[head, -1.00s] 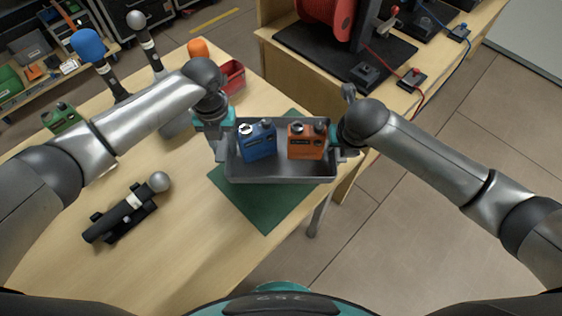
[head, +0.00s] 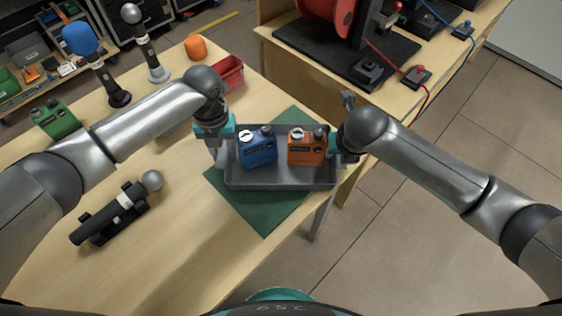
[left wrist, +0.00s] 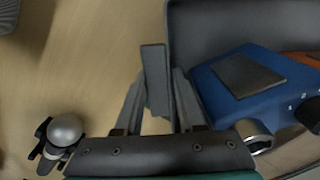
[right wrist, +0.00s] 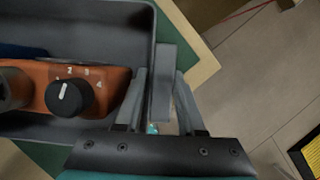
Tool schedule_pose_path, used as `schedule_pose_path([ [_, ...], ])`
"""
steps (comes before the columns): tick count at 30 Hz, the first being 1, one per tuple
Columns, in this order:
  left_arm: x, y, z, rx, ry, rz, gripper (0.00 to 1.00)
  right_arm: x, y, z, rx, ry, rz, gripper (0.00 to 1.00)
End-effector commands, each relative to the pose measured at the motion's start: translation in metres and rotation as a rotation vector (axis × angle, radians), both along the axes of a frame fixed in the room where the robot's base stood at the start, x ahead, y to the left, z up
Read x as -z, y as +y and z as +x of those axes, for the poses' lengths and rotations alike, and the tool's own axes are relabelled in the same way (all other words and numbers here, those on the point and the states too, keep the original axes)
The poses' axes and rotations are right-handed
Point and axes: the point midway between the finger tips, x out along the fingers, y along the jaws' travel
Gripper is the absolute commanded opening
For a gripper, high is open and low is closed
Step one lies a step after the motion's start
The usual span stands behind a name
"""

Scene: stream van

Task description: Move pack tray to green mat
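The grey pack tray (head: 285,184) holds a blue pack (head: 257,148) and an orange pack (head: 306,148). It overlaps the green mat (head: 262,215), whose front corner and edges show around it; I cannot tell if its underside touches the mat. My left gripper (head: 219,150) is shut at the tray's left end, and my right gripper (head: 338,157) is shut at its right end. The left wrist view shows the fingers (left wrist: 155,90) against the tray wall (left wrist: 215,25). The right wrist view shows the fingers (right wrist: 162,90) beside the tray wall (right wrist: 147,30).
A black handheld microphone (head: 118,212) lies in a cradle at left. A red bin (head: 229,73), an orange foam ball (head: 196,47), a green pack (head: 56,119) and standing microphones (head: 108,65) are further back. The table's right edge is close to the tray. A cable-reel bench (head: 350,60) stands behind.

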Motion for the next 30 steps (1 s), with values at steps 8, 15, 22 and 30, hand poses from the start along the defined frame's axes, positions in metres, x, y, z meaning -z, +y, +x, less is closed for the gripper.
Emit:
schedule_pose_path([
  [8,-0.001,0.000,0.000,0.001,0.000,0.000,0.68,0.000,0.000,0.000,-0.001,0.000,0.001,0.68],
  [15,-0.001,0.000,0.000,0.000,0.000,0.000,0.68,0.000,0.000,0.000,0.000,0.000,0.000,0.68],
  [22,-0.024,0.000,0.002,0.000,-0.005,-0.001,0.68,0.000,0.000,0.000,0.000,0.000,0.000,0.68],
  [30,-0.082,0.000,0.001,0.000,-0.004,0.000,0.68,0.000,0.000,0.000,0.000,0.000,0.000,0.68],
])
